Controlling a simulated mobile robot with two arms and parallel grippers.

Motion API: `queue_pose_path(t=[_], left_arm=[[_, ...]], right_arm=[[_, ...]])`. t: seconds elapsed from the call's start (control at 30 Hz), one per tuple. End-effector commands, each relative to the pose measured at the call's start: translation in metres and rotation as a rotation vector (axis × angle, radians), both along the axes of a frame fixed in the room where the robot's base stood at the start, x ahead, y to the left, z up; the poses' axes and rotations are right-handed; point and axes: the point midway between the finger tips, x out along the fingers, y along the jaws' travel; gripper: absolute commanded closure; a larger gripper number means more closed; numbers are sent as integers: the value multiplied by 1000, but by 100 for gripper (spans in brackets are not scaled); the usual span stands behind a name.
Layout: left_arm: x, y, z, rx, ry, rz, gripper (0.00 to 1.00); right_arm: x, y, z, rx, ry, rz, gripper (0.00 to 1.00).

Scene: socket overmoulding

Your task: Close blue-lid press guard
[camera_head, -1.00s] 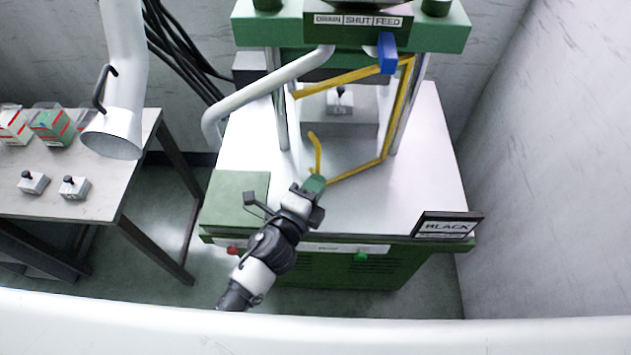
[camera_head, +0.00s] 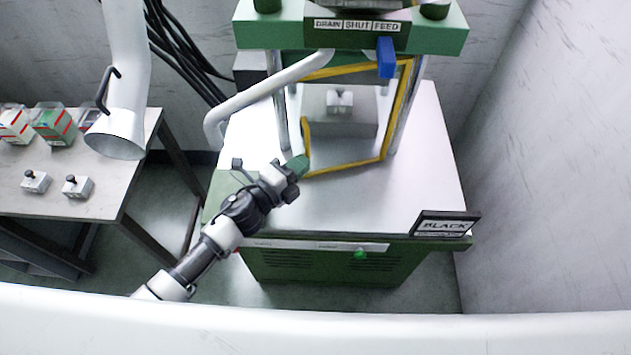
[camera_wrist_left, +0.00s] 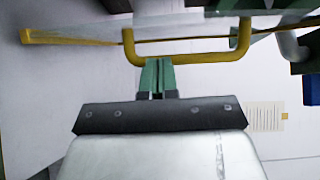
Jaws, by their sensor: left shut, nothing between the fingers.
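The press guard is a clear panel in a yellow frame (camera_head: 345,168), standing at an angle in front of the green press (camera_head: 452,35). Its yellow handle (camera_head: 306,138) is at the frame's left edge. My left gripper (camera_head: 298,165) is shut and empty, with its green fingertips at the lower end of this handle. In the left wrist view, the fingertips (camera_wrist_left: 157,72) meet or nearly meet the yellow handle bar (camera_wrist_left: 195,59); exact contact is unclear. A blue block (camera_head: 386,57) hangs below the DRAIN/SHUT/FEED label. My right gripper is out of view.
A grey mould block with a small socket part (camera_head: 338,102) sits inside the press. A BLACK sign (camera_head: 446,225) stands at the bench's front right. A grey pipe (camera_head: 262,92) crosses left of the guard. A side table (camera_head: 98,205) with parts and boxes stands left.

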Motion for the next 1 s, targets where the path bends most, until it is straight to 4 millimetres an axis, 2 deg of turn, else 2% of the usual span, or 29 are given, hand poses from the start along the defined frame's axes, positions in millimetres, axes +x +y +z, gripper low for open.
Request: queue_pose_path(t=[0.03, 0.2, 0.5, 1.0], left_arm=[[11, 6, -1, 9, -5, -32, 100], [35, 17, -3, 7, -4, -145, 100], [64, 24, -2, 1, -1, -167, 100], [70, 25, 0, 0, 0, -167, 100]], right_arm=[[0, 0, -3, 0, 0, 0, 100], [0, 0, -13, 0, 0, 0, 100], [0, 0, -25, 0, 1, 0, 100], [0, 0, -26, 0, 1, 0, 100]])
